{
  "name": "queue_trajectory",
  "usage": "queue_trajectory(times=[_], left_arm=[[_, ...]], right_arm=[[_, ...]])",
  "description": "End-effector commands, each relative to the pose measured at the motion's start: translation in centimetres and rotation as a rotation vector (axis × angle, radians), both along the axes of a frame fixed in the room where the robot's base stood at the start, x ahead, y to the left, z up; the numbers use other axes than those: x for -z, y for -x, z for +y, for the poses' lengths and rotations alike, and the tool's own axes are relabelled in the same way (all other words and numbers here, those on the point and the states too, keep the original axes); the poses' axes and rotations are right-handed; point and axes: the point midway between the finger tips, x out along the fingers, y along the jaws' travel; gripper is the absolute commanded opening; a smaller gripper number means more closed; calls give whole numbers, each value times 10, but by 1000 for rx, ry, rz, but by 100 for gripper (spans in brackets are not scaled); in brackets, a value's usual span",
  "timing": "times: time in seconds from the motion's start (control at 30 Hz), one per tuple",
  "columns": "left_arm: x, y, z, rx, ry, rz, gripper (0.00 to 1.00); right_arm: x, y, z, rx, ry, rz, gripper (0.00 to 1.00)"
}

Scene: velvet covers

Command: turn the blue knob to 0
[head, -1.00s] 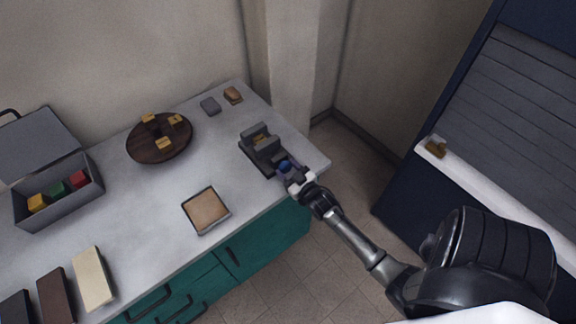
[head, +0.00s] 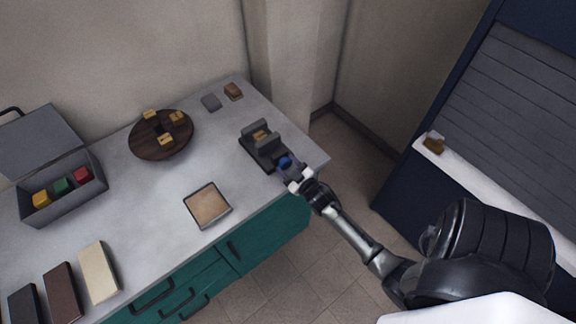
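The blue knob (head: 285,162) is on the front end of a dark device (head: 257,155) near the right corner of the counter. My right gripper (head: 291,170) is at the knob, reaching in from the lower right. Its fingers are small and partly merge with the knob, so I cannot tell whether they grip it. The knob's marks and its setting are too small to read. My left gripper is not in view.
The grey counter (head: 150,225) holds a dark round turntable (head: 161,141), an open grey box (head: 63,190) with coloured blocks, a square tan tray (head: 207,205) and several slabs at the front left. A navy shutter cabinet (head: 520,120) stands at right.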

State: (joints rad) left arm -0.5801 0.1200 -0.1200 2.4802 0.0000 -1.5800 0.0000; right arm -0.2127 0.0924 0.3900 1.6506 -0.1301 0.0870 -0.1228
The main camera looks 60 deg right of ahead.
Motion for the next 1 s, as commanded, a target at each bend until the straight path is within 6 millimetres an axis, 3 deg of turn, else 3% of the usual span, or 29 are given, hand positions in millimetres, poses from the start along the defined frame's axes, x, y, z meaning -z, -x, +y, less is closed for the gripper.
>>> queue_trajectory(times=[0.27, 0.57, 0.77, 1.0], left_arm=[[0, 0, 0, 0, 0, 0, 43], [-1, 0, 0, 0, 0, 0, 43], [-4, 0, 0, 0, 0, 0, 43], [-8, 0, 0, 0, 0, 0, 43]], right_arm=[[0, 0, 0, 0, -1, 0, 76], [0, 4, 1, 0, -1, 1, 76], [0, 30, 11, 1, -2, 2, 76], [0, 75, 28, 2, -2, 3, 76]])
